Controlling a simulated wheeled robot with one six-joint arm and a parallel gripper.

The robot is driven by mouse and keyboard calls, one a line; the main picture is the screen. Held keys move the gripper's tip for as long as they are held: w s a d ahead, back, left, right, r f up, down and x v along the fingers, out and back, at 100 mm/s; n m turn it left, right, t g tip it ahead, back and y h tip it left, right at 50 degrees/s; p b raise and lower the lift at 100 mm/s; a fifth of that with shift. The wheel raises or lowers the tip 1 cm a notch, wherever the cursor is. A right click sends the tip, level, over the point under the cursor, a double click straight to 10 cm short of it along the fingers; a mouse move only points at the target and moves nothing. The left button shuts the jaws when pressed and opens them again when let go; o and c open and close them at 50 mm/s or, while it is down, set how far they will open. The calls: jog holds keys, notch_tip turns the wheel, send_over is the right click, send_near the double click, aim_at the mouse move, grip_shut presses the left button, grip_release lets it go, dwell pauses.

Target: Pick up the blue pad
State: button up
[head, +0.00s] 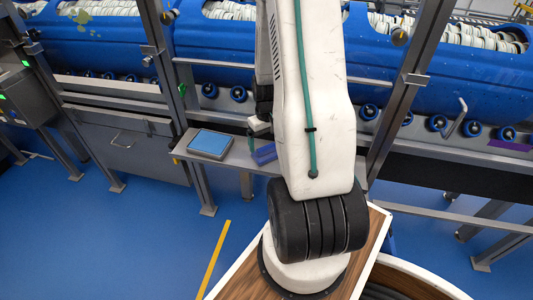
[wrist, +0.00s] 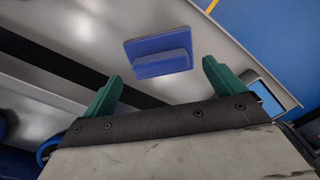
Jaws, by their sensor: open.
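The blue pad (wrist: 143,50), a flat dark-blue plate with a raised block along one side, lies on a grey metal shelf (wrist: 80,35) in the wrist view. In the head view the pad (head: 264,154) shows just left of my white arm, which may hide part of it. My gripper (wrist: 162,72) is open, its two green fingers apart and empty. In the wrist view the pad appears beyond the fingertips, between their lines; no contact shows. In the head view one green finger (head: 259,125) shows above the pad; the other cannot be made out.
Metal posts (head: 158,55) and blue tub carriers (head: 215,40) stand behind. Blue floor is open at the left front.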

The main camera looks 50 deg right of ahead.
aim_at(266, 146)
notch_tip(266, 146, down, 3)
jog(key=shift+a+f, duration=0.1)
jog(key=c, duration=1.2)
